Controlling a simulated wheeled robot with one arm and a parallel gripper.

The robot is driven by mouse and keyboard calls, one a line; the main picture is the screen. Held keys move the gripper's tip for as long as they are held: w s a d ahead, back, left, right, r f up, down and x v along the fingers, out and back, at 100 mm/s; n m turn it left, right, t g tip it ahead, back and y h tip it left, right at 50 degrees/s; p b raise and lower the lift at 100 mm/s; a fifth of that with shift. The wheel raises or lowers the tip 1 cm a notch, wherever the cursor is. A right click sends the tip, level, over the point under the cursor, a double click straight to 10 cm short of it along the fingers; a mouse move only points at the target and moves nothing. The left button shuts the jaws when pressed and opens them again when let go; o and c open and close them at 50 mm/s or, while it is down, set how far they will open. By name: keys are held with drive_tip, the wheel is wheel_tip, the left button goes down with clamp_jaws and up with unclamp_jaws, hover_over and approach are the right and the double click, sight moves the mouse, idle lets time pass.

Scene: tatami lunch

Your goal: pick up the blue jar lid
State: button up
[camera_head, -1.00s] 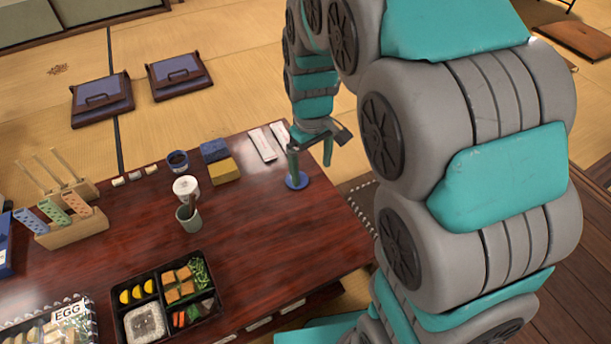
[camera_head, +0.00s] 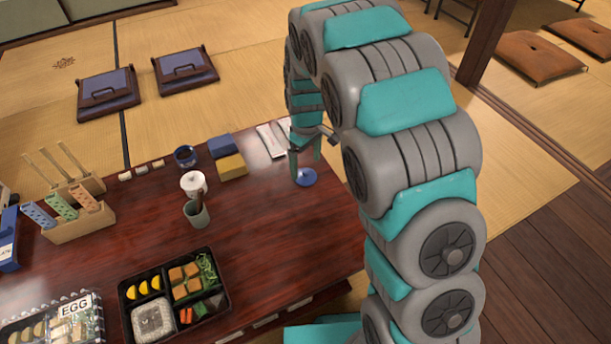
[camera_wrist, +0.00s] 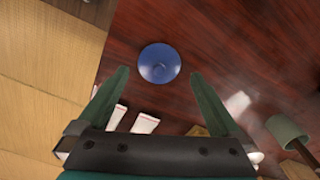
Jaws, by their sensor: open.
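The blue jar lid (camera_head: 306,177) is a round blue disc lying flat on the dark red wooden table (camera_head: 270,220), near its right side. In the wrist view the lid (camera_wrist: 159,63) lies just beyond the fingertips, between their lines. My gripper (camera_head: 305,164) is above and beside the lid in the head view. In the wrist view its two green fingers (camera_wrist: 157,72) are spread apart with nothing between them. The lid is not held.
White paper packets (camera_head: 272,139) and the blue and yellow boxes (camera_head: 230,167) stand behind and left of the lid. The table in front of the lid is clear.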

sight(305, 171)
drive_tip(key=f, duration=0.4)
drive_tip(key=shift+w+a, duration=0.1)
drive_tip(key=shift+w, duration=0.1)
drive_tip(key=c, duration=1.1)
